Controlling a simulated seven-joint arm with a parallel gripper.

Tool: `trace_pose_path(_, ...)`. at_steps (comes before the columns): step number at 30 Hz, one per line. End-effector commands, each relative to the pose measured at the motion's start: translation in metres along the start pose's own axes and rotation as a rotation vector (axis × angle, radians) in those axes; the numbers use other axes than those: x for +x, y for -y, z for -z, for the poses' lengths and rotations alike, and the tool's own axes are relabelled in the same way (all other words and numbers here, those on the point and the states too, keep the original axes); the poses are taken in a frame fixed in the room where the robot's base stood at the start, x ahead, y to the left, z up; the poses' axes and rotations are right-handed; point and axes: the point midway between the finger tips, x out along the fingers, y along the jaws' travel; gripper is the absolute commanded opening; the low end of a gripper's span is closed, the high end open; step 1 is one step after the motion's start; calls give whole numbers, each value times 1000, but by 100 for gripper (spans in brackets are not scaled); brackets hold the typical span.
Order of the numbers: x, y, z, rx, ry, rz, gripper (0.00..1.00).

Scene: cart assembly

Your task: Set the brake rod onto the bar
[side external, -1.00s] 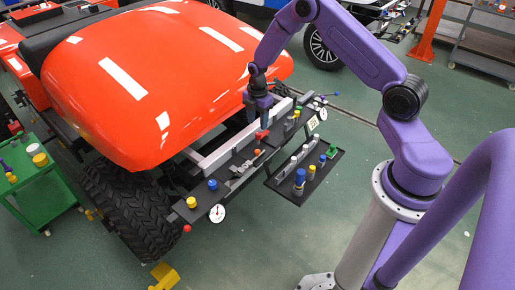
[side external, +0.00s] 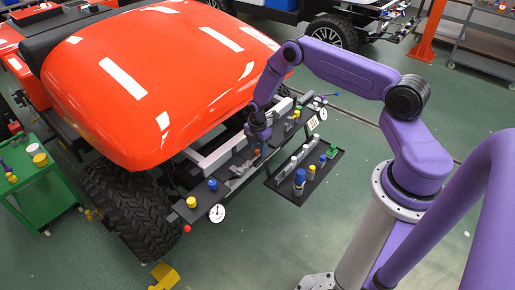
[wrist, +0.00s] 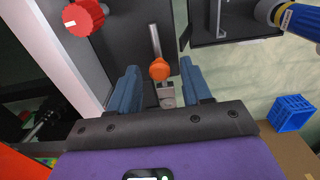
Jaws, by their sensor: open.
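The dark bar (side external: 232,190) runs across the front of the orange cart, carrying several fittings. A grey rod (wrist: 154,40) with an orange knob (wrist: 159,70) lies on a dark surface in the wrist view; it looks like the brake rod, but I cannot be sure. The knob sits between the spread blue fingers of my open gripper (wrist: 160,76), with a gap on both sides. In the side view, my gripper (side external: 258,136) is low over the middle of the bar and hides part of the fittings there.
A red knob (wrist: 83,16) stands left of my fingers. A dark side tray (side external: 283,187) holds several upright pegs beside the bar. A round gauge (side external: 217,213) and yellow and blue knobs sit at the bar's near end. A blue crate (wrist: 291,113) is at the right.

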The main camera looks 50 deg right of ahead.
Motion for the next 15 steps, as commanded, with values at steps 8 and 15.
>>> trace_pose_path(8,2,0,0,0,0,-1,49)
trace_pose_path(15,2,0,0,0,0,-1,0)
